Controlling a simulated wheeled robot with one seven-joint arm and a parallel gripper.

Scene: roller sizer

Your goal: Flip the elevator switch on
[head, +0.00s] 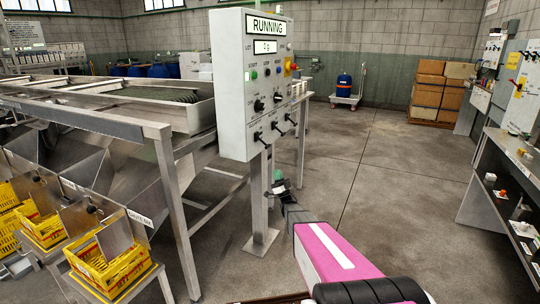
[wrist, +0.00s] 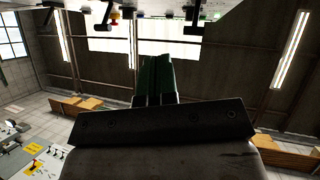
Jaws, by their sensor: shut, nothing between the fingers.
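The grey control panel (head: 230,90) stands on a post, with a lit "RUNNING" display on top. Along its lower part are several black lever switches, such as the left one (head: 258,137), the middle one (head: 275,127) and the right one (head: 291,119). Their labels are too small to read, so I cannot tell which is the elevator switch. My gripper (head: 278,177) is below the panel, apart from the switches, with its green fingers pointing up. In the wrist view the shut, empty fingers (wrist: 156,78) point toward dark levers, including one (wrist: 193,12) at the top edge.
A steel sizer frame (head: 110,122) stands left of the panel, with yellow crates (head: 105,278) below it. A bench (head: 515,175) runs along the right. Stacked boxes (head: 441,92) and a blue drum (head: 344,84) are at the back. The floor between is clear.

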